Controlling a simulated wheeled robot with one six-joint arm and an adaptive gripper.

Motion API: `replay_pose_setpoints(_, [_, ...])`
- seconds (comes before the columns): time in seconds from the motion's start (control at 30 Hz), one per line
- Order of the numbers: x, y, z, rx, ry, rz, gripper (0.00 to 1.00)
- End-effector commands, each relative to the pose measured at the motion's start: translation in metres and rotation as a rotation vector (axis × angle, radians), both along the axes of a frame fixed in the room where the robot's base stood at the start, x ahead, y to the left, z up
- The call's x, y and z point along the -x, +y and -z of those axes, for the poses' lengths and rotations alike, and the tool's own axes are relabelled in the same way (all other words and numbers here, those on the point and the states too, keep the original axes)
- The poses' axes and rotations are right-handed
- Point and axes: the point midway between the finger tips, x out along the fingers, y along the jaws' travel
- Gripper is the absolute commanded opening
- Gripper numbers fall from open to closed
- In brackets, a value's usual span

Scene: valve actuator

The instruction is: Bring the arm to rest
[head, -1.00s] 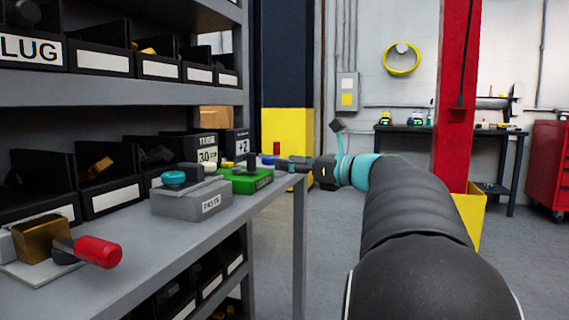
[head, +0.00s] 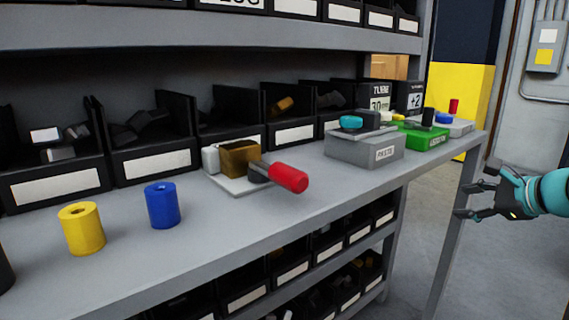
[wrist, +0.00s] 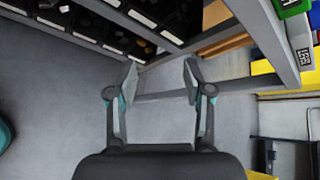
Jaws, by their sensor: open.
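My gripper (head: 482,198) is at the right edge of the head view, beside the right end of the shelf bench and apart from it. Its fingers are spread and nothing is between them. In the wrist view my gripper (wrist: 160,78) is also open and empty, with grey floor below and between the fingers. Most of my arm is outside the head view; only the teal wrist part shows.
On the bench (head: 300,215) stand a yellow cylinder (head: 81,229), a blue cylinder (head: 162,205), a brass valve with red handle (head: 288,177), a grey box (head: 364,150) and a green box (head: 424,138). A bench leg (head: 455,225) is close left of my gripper. Floor at right is clear.

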Motion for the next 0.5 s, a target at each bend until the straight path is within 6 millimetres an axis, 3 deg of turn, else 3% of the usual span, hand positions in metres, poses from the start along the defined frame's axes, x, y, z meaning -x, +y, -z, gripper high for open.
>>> replay_pose_setpoints(0.1, [0.033,0.039,0.043,0.309,0.099,-0.196,0.51])
replay_pose_setpoints(0.2, [0.066,0.071,0.073,0.562,0.164,-0.403,0.51])
replay_pose_setpoints(0.3, [0.102,0.102,0.097,0.808,0.208,-0.637,0.51])
replay_pose_setpoints(0.5, [0.169,0.151,0.122,1.227,0.223,-1.075,0.51])
